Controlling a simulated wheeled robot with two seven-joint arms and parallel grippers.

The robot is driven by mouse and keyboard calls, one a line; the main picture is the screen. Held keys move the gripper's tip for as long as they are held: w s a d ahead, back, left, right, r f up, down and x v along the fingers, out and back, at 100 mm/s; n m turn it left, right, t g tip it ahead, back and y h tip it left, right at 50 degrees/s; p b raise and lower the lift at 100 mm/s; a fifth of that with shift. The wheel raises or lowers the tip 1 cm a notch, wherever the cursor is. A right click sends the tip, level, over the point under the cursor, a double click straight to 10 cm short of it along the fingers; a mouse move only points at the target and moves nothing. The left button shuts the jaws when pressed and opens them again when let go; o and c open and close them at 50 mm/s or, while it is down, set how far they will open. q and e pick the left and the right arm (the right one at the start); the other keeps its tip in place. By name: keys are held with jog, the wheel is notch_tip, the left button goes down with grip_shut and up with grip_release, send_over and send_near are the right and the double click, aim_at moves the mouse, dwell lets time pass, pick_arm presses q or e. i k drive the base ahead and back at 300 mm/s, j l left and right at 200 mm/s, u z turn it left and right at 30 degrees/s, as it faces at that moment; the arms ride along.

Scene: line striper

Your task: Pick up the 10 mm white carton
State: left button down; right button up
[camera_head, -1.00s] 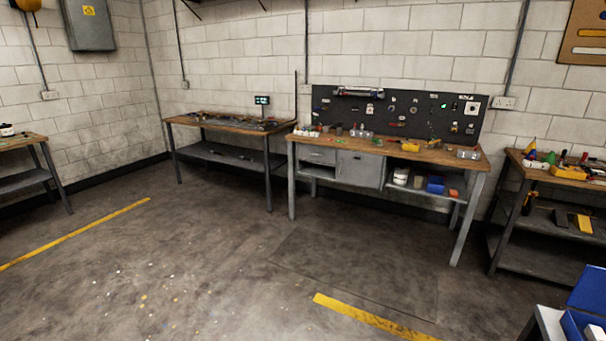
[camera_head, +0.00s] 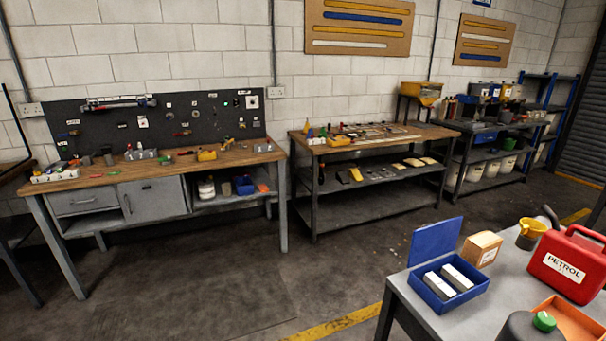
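Two white cartons stand or lie side by side in an open blue box (camera_head: 438,301) at the lower right. One white carton (camera_head: 439,286) is on the left and the other (camera_head: 457,277) is on the right. No size marking can be read on either, so I cannot tell which is the 10 mm one. The blue box sits near the left end of a grey table (camera_head: 404,291), with its blue lid (camera_head: 433,249) raised behind it. Neither of my grippers is in view.
Beside the blue box are a cardboard box (camera_head: 482,249), a red petrol can (camera_head: 566,262), a yellow funnel-like item (camera_head: 532,229) and an orange tray (camera_head: 577,324). Workbenches (camera_head: 160,183) line the wall. The floor (camera_head: 290,270) left of the grey table is clear.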

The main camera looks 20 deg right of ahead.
aim_at(448, 271)
jog(key=i+z, duration=0.25)
jog(key=z, duration=0.2)
jog(key=i+j+z, duration=0.15)
jog(key=z, duration=0.25)
jog(key=i+j+z, duration=0.2)
jog(key=z, duration=0.25)
jog(key=i+j+z, duration=0.4)
jog(key=j+z, duration=0.2)
jog(key=z, duration=0.25)
jog(key=i+j+z, duration=0.15)
jog(key=j+z, duration=0.7)
jog(key=i+j+z, duration=0.5)
jog(key=j, duration=0.2)
